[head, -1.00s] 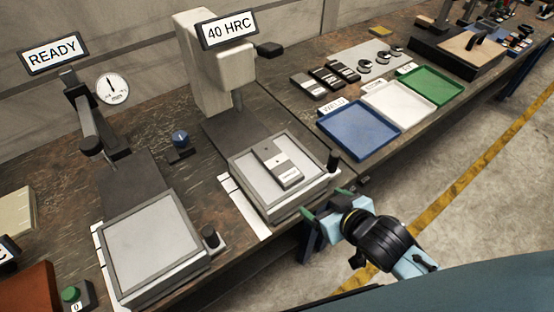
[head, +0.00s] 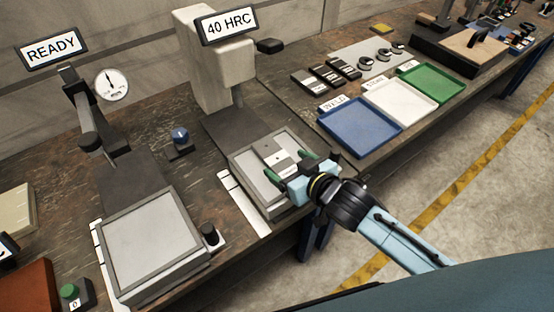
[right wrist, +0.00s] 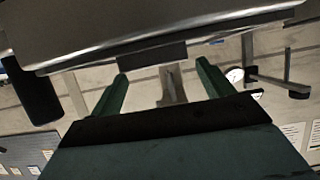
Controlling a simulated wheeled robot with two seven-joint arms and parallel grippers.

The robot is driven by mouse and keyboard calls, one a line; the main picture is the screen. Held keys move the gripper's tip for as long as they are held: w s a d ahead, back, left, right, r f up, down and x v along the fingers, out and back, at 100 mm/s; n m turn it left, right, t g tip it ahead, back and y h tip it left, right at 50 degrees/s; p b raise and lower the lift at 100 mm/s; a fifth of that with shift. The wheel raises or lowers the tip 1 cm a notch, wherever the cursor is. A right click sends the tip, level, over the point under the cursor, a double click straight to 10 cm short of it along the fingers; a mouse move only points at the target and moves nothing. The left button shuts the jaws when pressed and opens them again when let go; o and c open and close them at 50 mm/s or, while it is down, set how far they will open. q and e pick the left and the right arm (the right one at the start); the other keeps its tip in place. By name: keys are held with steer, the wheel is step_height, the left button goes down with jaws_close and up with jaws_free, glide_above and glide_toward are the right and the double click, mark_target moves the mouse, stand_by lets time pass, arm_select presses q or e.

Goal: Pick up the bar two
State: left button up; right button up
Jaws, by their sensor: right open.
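A grey bar with a dark section (head: 270,148) lies flat on the square plate (head: 243,165) of the tester whose sign reads 40 HRC. No number can be read on it, so I cannot tell if it is bar two. My right gripper (head: 290,167) is open at the front of this plate, its green fingers close to the bar's near end. The gripper hides part of that end. In the right wrist view the two green fingers (right wrist: 162,85) stand apart, with a dark block (right wrist: 139,57) beyond them. I cannot tell whether they touch the bar. My left gripper is out of view.
The tester head (head: 213,65) overhangs behind the plate. Another tester, marked READY (head: 51,50), has an empty plate (head: 150,245).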

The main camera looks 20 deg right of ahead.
mark_target(278, 160)
steer(key=x, duration=0.4)
steer(key=shift+s+f, duration=0.1)
steer(key=shift+f, duration=0.05)
jaws_close()
steer(key=shift+r, duration=0.3)
